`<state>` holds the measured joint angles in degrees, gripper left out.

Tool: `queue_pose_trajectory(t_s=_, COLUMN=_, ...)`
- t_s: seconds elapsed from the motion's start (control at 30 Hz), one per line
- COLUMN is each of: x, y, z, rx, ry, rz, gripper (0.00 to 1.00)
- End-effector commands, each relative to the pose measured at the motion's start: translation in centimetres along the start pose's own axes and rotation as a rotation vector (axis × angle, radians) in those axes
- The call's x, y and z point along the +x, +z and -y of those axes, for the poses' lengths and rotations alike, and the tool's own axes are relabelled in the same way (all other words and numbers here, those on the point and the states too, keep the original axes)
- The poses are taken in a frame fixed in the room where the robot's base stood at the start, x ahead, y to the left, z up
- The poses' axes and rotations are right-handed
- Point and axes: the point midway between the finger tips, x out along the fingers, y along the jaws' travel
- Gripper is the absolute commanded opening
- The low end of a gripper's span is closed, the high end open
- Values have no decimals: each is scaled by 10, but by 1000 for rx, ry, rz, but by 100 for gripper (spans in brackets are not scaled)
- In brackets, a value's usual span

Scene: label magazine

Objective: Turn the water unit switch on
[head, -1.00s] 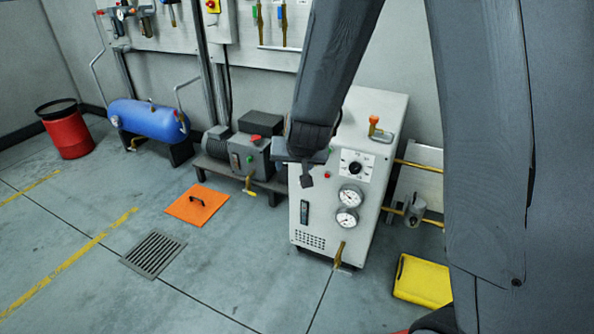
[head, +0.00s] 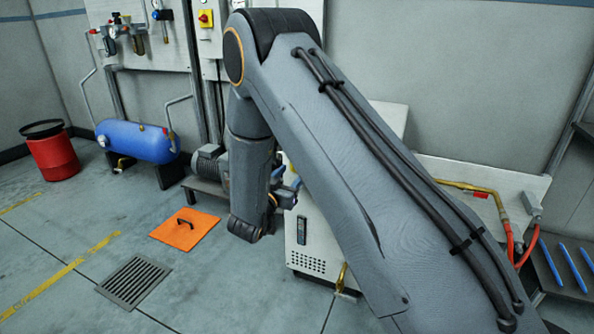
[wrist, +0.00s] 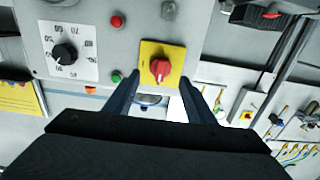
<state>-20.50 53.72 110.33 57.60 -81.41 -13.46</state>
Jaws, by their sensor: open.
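The water unit (head: 312,225) is a white cabinet, mostly hidden behind my arm in the head view. In the wrist view its front panel (wrist: 95,12) fills the upper left. A red rotary switch (wrist: 160,68) on a yellow plate (wrist: 150,50) sits near the middle of that view. My gripper (wrist: 160,80) is open, with one finger to each side of the switch in the picture and nothing between them. I cannot tell whether the fingers touch the switch. In the head view the switch is hidden, and my gripper (head: 286,190) is partly hidden beside my arm.
A black dial (wrist: 65,54), a red lamp or button (wrist: 117,21) and a green one (wrist: 116,77) are near the switch. An orange floor plate (head: 185,229) and a blue tank (head: 137,141) are left of the unit. The floor in front is open.

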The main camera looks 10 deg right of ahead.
Motion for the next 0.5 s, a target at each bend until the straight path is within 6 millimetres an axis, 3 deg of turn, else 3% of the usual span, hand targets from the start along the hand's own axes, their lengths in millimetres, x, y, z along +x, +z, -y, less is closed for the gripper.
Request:
queue_pose_trajectory(t_s=0.2, x=33, y=1, z=0, rx=1, ry=1, rz=0, gripper=50)
queue_pose_trajectory(t_s=0.5, x=48, y=0, z=0, rx=1, ry=-2, rz=2, gripper=50)
